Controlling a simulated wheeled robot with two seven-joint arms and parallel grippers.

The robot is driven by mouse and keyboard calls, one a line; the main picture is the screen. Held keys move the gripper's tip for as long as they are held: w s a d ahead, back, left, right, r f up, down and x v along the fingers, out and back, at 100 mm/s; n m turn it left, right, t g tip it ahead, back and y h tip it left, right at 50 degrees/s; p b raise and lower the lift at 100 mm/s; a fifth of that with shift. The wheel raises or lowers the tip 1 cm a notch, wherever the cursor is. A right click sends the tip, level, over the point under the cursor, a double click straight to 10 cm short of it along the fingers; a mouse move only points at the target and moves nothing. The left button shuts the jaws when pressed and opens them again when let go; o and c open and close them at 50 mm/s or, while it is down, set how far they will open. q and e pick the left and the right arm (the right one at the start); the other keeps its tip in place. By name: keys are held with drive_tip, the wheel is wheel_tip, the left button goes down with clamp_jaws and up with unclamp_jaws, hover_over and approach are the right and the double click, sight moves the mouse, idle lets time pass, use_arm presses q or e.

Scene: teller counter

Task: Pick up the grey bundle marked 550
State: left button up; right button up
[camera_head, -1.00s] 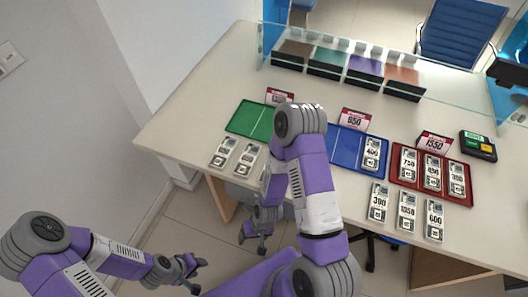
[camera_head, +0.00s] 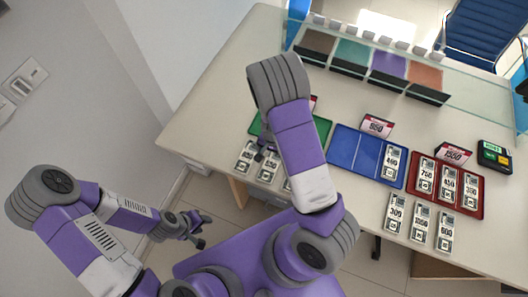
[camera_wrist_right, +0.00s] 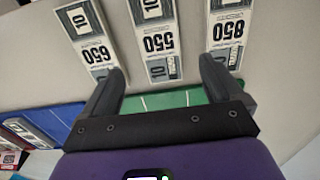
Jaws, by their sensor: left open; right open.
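The grey bundle marked 550 (camera_wrist_right: 158,40) lies flat on the counter, the middle one of three bundles in the right wrist view. In the head view it is the middle bundle (camera_head: 268,168) in front of the green tray. My right gripper (camera_wrist_right: 163,76) is open and empty above the counter, its fingers pointing at the 550 bundle, one towards each side. In the head view this gripper (camera_head: 264,150) is partly hidden by my right arm. My left gripper (camera_head: 203,231) is open and empty, off the counter's front edge.
Bundles 650 (camera_wrist_right: 96,50) and 850 (camera_wrist_right: 226,28) flank the 550 bundle closely. The green tray (camera_wrist_right: 160,101) lies beside them. A blue tray (camera_head: 345,150) and a red tray (camera_head: 477,203) hold other bundles to the right. A glass screen (camera_head: 465,108) stands behind.

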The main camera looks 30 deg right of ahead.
sight(271, 165)
drive_tip(key=f, duration=0.2)
drive_tip(key=f+b, duration=0.1)
drive_tip(key=f, duration=0.3)
drive_tip(key=shift+s+a+f, duration=0.3)
drive_tip(key=shift+s+a, duration=0.1)
drive_tip(key=shift+f, duration=0.35)
drive_tip(key=shift+r, duration=0.1)
drive_tip(key=c, duration=1.2)
